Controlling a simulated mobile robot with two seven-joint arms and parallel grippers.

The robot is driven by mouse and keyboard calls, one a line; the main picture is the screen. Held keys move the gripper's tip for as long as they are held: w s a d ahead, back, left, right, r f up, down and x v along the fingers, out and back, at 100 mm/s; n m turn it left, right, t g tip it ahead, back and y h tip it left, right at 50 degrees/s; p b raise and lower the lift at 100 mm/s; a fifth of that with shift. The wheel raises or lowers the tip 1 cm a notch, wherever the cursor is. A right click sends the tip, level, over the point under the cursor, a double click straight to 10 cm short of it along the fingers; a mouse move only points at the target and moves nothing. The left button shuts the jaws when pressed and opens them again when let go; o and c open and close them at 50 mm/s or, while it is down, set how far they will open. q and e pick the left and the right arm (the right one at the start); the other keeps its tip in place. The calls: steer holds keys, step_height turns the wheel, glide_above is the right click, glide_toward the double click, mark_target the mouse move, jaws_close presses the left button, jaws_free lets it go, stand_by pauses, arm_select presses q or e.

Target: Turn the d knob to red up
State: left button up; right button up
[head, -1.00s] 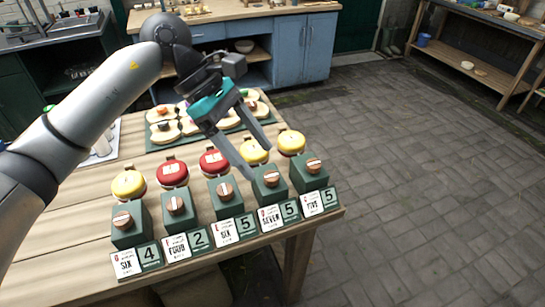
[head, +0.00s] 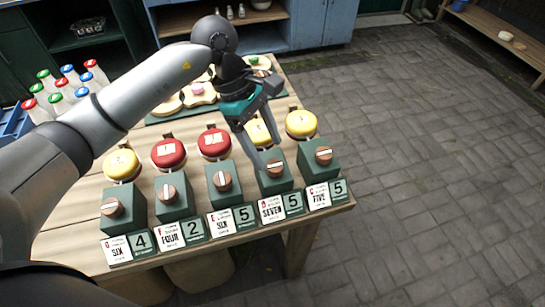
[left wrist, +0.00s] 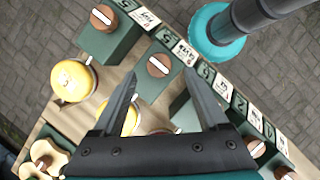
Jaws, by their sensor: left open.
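Five green boxes stand in a row at the table's front edge, each with a round wooden knob bearing a pale stripe. The card letters are too small to tell surely which is d. My left gripper (head: 266,152) is open above the fourth box from the left. That box's knob (head: 274,168) has its stripe nearly level, and no red shows clearly. In the left wrist view this knob (left wrist: 159,66) lies between the open fingertips (left wrist: 161,76), apparently below them. The fifth knob (head: 323,155) is to the right, the third (head: 221,181) to the left. My right gripper is not seen.
Yellow and red round-topped items, such as the red one (head: 168,153), stand behind the boxes. Number cards (head: 178,236) line the table's front edge. Bottles (head: 60,88) stand at the back left. Open paved floor (head: 430,170) lies to the right.

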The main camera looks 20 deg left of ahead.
mark_target(275, 165)
arm_select(q)
steer(key=shift+x, duration=2.2)
steer(key=shift+c, duration=0.3)
jaws_close()
